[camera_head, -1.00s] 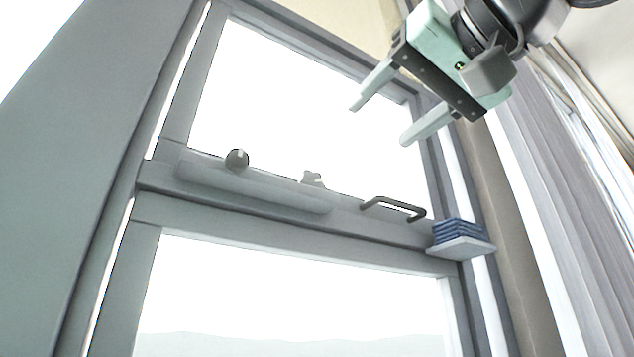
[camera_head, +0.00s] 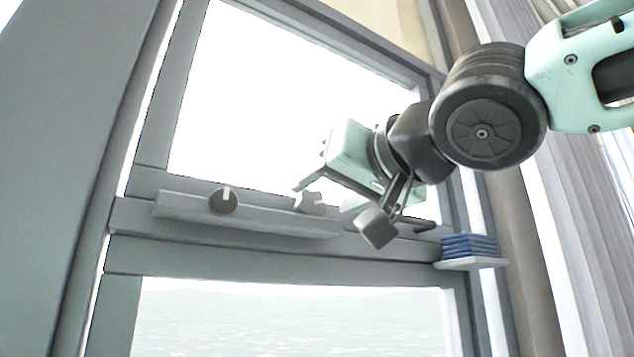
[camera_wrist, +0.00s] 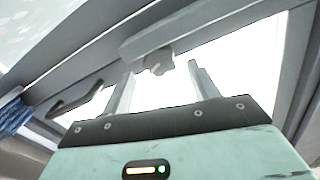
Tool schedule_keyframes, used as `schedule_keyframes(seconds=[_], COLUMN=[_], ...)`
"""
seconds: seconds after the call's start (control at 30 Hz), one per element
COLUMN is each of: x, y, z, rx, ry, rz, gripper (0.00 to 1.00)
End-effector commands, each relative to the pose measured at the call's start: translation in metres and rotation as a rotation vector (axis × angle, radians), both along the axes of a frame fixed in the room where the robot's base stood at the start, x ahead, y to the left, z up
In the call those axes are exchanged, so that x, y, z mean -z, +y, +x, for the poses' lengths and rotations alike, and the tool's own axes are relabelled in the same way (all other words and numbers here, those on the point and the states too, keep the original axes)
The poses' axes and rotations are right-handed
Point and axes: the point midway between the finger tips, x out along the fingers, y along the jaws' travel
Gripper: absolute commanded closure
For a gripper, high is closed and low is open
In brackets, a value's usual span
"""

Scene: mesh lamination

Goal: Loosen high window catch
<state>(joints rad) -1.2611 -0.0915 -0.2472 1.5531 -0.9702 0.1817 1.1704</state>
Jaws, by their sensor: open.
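I see no contact, but the exact gap is unclear.
A dark bar handle (camera_head: 418,223) is on the rail, partly hidden behind my gripper; it also shows in the wrist view (camera_wrist: 75,98). A small shelf (camera_head: 470,264) with a blue stack (camera_head: 469,246) is at the right. Curtains hang further right.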

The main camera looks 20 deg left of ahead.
Motion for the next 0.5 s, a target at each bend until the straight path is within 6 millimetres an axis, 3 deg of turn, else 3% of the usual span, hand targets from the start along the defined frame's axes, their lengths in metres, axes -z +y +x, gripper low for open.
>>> schedule_keyframes(seconds=[0.2, 0.5], x=[-0.002, 0.000], y=[0.022, 0.027], z=[0.018, 0.023], rx=[0.000, 0.000], ry=[-0.001, -0.001], rz=[-0.002, -0.001], gripper=[0.40, 0.40])
